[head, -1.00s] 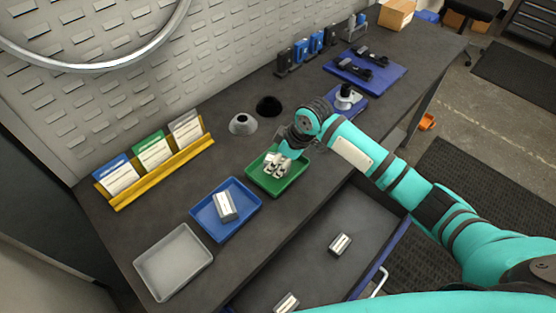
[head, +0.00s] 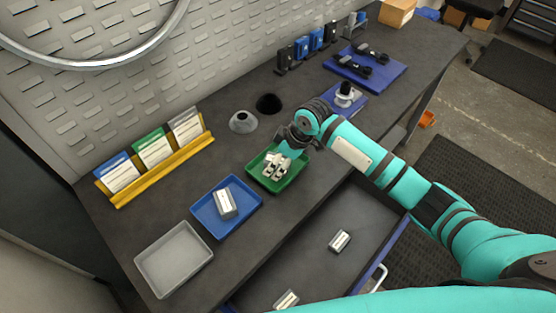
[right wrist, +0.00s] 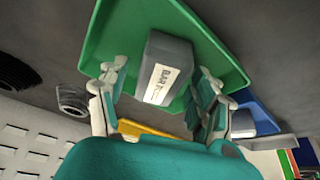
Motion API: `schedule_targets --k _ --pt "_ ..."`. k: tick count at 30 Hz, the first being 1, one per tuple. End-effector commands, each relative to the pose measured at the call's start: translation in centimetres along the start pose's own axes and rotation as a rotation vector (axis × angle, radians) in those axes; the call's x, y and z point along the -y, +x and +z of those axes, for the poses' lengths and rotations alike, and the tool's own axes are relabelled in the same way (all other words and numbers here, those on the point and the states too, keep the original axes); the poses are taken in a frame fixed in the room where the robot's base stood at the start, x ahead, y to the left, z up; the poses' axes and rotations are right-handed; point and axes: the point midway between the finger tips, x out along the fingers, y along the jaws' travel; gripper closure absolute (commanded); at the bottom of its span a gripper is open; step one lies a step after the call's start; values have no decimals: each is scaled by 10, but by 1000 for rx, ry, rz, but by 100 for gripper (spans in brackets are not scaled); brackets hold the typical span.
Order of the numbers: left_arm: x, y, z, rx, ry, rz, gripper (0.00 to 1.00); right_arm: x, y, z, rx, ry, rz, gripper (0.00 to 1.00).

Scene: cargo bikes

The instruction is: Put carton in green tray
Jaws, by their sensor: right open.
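The green tray (head: 296,181) stands on the dark bench. In the right wrist view the green tray (right wrist: 110,30) holds a grey carton (right wrist: 165,52) with a pale label that starts with "BAR". My right gripper (head: 276,168) is over the green tray. Its fingers (right wrist: 160,78) are open, one on each side of the carton, with gaps visible between them and it. In the head view the gripper largely covers this carton. Another carton (head: 224,203) lies in the blue tray (head: 245,216). My left gripper is not in view.
A grey tray (head: 173,262) is empty. The open drawer (head: 355,215) below the bench holds two cartons, one in the middle (head: 340,241) and one nearer (head: 286,300).

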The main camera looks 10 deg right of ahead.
Motion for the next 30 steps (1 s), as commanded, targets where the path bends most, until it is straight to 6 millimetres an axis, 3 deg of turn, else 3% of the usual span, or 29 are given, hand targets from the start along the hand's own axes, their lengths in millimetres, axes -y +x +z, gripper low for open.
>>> schedule_targets --k 18,30 --pt "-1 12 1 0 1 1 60 -1 -109 0 -3 0 3 34" --pt "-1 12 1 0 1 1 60 0 -121 0 -1 0 0 34"
